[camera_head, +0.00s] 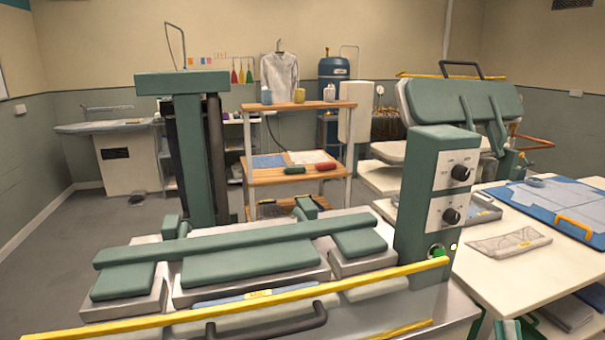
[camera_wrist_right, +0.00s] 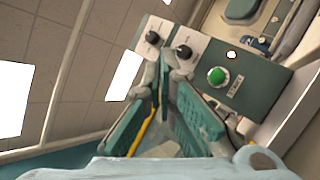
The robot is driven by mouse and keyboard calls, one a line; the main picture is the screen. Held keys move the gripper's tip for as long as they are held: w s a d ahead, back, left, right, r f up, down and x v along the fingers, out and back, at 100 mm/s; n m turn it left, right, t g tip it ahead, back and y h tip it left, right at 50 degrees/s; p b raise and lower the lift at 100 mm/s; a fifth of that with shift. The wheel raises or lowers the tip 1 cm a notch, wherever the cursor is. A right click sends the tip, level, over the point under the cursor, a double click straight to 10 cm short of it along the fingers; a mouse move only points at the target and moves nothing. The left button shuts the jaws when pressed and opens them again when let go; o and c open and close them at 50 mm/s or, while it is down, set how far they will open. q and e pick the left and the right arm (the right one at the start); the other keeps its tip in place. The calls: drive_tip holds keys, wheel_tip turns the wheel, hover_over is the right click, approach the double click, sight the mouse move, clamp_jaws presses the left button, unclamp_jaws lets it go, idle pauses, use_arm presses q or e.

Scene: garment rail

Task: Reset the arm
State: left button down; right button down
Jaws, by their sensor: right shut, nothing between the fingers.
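My right gripper (camera_head: 508,328) shows only in part at the bottom right edge of the head view, beside the pressing machine and in front of the white table. In the right wrist view its two teal fingers (camera_wrist_right: 164,78) come together at their tips, shut and empty. Beyond the tips in that view is the grey-green control box (camera_wrist_right: 250,82), with two black knobs and a green button. The same control box (camera_head: 437,185) stands at the right end of the press in the head view. My left gripper is not in view.
The press (camera_head: 250,260) with green pads fills the front, with a yellow bar (camera_head: 240,299) and black handle (camera_head: 270,328) along its near edge. A white table (camera_head: 500,275) at right holds a blue board (camera_head: 555,208) and a folded cloth (camera_head: 508,242). A wooden shelf (camera_head: 290,178) stands behind.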

drive_tip(key=w+f+m+g+y, duration=0.1)
drive_tip(key=w+f+m+g, duration=0.15)
drive_tip(key=f, duration=0.25)
drive_tip(key=w+f+m+g, duration=0.1)
drive_tip(key=f+m+g, duration=0.25)
drive_tip(key=f, duration=0.25)
drive_tip(key=s+a+f+m+g, duration=0.1)
drive_tip(key=s+f+m+g, duration=0.45)
drive_tip(key=f, duration=0.85)
drive_tip(key=s+f+m+g, duration=0.4)
drive_tip(key=s+f, duration=0.3)
drive_tip(key=f, duration=0.7)
drive_tip(key=s+a+f+m+g, duration=0.1)
drive_tip(key=s+a+f+g, duration=0.2)
drive_tip(key=s, duration=0.8)
drive_tip(key=s+a+f+m+g+y, duration=0.1)
drive_tip(key=s+a+f+g, duration=0.2)
drive_tip(key=s+f, duration=0.3)
drive_tip(key=s+a+f+m+g, duration=0.1)
drive_tip(key=s+a+f+g, duration=0.2)
drive_tip(key=s, duration=1.3)
wheel_tip(320, 180, down, 2)
drive_tip(key=shift+s+a+f, duration=0.15)
drive_tip(key=shift+a+f, duration=0.1)
drive_tip(key=shift+a, duration=0.7)
